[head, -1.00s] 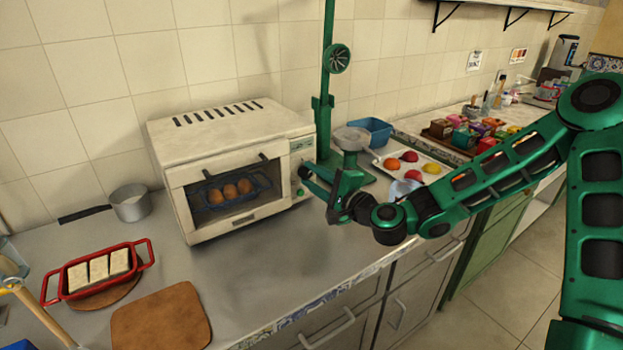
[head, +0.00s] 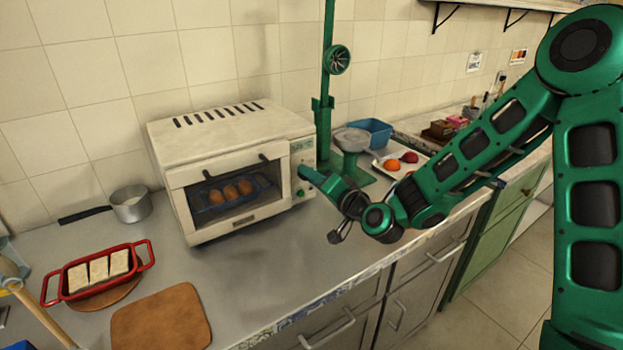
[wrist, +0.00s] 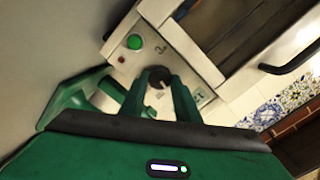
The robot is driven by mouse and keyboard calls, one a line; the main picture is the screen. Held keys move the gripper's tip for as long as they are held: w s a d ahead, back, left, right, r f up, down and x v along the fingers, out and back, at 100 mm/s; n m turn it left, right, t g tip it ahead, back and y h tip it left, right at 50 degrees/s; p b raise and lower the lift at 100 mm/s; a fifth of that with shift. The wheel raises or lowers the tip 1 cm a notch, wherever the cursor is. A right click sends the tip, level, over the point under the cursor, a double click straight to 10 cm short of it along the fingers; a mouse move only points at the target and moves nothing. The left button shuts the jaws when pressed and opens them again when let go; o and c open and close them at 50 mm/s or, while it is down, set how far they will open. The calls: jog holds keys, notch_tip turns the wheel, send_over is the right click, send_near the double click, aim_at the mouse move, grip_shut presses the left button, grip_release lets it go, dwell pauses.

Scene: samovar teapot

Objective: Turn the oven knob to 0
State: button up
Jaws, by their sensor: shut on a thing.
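The white toaster oven (head: 235,125) stands on the counter against the tiled wall, its control panel at the right of its front. My gripper (head: 306,175) is at that panel. In the wrist view, its fingers (wrist: 158,85) are shut on the dark oven knob (wrist: 158,77), one on each side. A pale mark shows on the knob, but I cannot read its setting. The knob is hidden behind my gripper in the head view. A green button (wrist: 134,42) sits beside the knob on the panel. Brown round items (head: 230,190) lie inside behind the closed glass door.
A green stand (head: 325,120) with a grey pan is close behind my gripper. A tray of fruit (head: 423,158) and a blue bin (head: 378,130) are to its right. A saucepan (head: 131,205), red dish (head: 146,247) and cutting board (head: 160,318) are at the left. The front counter is clear.

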jog(key=shift+s+d+f+n, duration=0.15)
jog(key=shift+f+n, duration=0.2)
jog(key=shift+n, duration=0.45)
jog(key=o, duration=1)
jog(key=shift+o, duration=0.2)
jog(key=shift+r, duration=0.1)
